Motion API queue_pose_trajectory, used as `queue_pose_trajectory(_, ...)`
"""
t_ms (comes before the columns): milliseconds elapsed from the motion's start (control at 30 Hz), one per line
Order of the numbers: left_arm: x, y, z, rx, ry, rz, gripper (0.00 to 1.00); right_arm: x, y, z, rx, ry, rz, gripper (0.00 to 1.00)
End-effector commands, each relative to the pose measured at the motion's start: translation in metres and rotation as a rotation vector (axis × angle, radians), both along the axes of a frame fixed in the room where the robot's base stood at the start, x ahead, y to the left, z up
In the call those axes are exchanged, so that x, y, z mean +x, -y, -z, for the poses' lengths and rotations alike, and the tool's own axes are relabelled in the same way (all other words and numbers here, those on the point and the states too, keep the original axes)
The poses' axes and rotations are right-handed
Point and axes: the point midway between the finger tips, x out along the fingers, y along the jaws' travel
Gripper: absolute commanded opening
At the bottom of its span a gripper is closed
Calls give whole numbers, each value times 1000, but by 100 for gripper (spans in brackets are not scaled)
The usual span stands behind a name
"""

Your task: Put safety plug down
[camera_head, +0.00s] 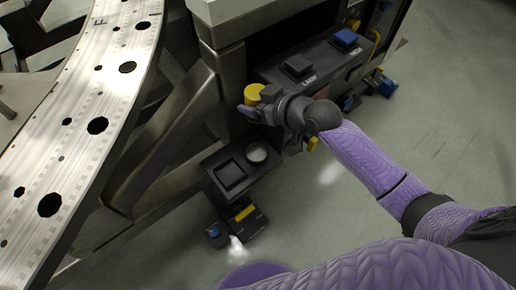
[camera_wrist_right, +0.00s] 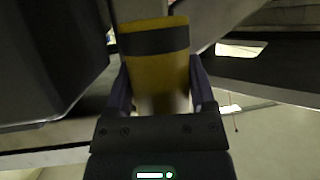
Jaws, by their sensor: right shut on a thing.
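The safety plug is a yellow cylinder (camera_head: 254,94) held up in front of the metal frame; the right wrist view shows it as a yellow cylinder with a dark band (camera_wrist_right: 158,72). My right gripper (camera_head: 256,106) is shut on it, with one finger on each side in the right wrist view. Below and left of the gripper is a dark holder (camera_head: 215,170) with a square recess and a round, pale recess; the plug is apart from it. My left gripper is not in view.
A dark panel (camera_head: 325,66) with a black block (camera_head: 297,67) and a blue block (camera_head: 345,38) lies behind the gripper. A large perforated metal ring (camera_head: 85,110) fills the left. A foot unit (camera_head: 243,222) with a yellow bar sits low. Open floor (camera_head: 440,120) lies right.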

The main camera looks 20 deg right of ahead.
Motion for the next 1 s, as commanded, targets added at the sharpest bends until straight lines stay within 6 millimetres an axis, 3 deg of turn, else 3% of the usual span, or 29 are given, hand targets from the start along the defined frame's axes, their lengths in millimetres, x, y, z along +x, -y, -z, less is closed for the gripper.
queue_pose_trajectory(33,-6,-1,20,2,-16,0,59,0,0,31,1,-10,0,3)
queue_pose_trajectory(100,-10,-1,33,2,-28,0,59,0,0,55,1,-10,0,3)
queue_pose_trajectory(300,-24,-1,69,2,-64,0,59,-1,0,119,1,-10,0,3)
queue_pose_trajectory(400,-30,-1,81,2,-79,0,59,-1,0,139,1,-6,0,3)
queue_pose_trajectory(567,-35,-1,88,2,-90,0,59,0,0,152,0,-1,-1,3)
queue_pose_trajectory(767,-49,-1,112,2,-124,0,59,-1,0,192,0,-5,0,3)
queue_pose_trajectory(1000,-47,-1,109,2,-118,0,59,0,0,187,-1,3,-1,3)
